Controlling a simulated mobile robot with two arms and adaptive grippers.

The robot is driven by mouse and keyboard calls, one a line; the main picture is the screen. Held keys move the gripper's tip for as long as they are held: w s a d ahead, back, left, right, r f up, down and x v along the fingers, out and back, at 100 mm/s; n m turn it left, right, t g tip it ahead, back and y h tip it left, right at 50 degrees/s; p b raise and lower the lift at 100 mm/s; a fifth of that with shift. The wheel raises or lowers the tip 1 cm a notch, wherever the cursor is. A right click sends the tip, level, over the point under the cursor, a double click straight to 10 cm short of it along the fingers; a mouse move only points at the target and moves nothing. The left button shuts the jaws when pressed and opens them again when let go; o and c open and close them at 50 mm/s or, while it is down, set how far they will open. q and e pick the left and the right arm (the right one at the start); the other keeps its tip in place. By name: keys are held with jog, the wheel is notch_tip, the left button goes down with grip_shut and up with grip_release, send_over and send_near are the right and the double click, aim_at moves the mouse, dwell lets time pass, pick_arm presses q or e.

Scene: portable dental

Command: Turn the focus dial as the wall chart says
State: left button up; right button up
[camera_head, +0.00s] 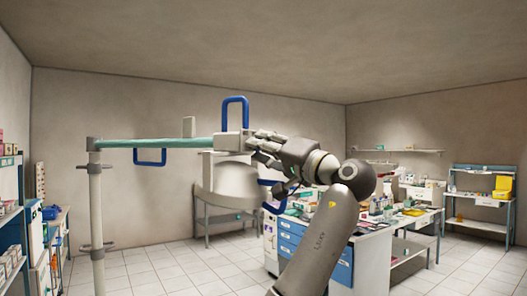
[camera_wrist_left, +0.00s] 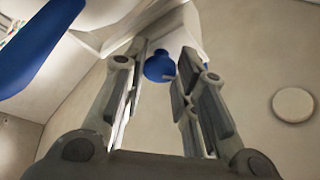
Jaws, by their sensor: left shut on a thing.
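The lamp head (camera_head: 229,178) is pale and hangs from a green horizontal arm (camera_head: 170,142) on a pale upright post. It has blue loop handles (camera_head: 235,101). My left gripper (camera_head: 255,142) is at the right side of the white housing at the lamp's top. In the left wrist view a round blue knob (camera_wrist_left: 159,67), apparently the focus dial, sits between the two fingers of my left gripper (camera_wrist_left: 165,62), which are closed on it. Any mark on the dial is too small to read. No readable wall chart shows. My right gripper is out of view.
A blue-drawered cabinet (camera_head: 288,240) and a cluttered worktop stand behind my arm. Shelves with boxes line the left wall, beside a narrow dotted panel (camera_head: 40,181). The lamp's post (camera_head: 97,210) stands at left. Tiled floor (camera_head: 175,268) is clear between.

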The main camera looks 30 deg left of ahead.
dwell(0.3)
pick_arm(q)
jog(key=o, duration=1)
jog(key=shift+d, duration=0.1)
jog(key=shift+o, duration=0.2)
jog(key=v, duration=1.2)
jog(key=shift+w, duration=0.1)
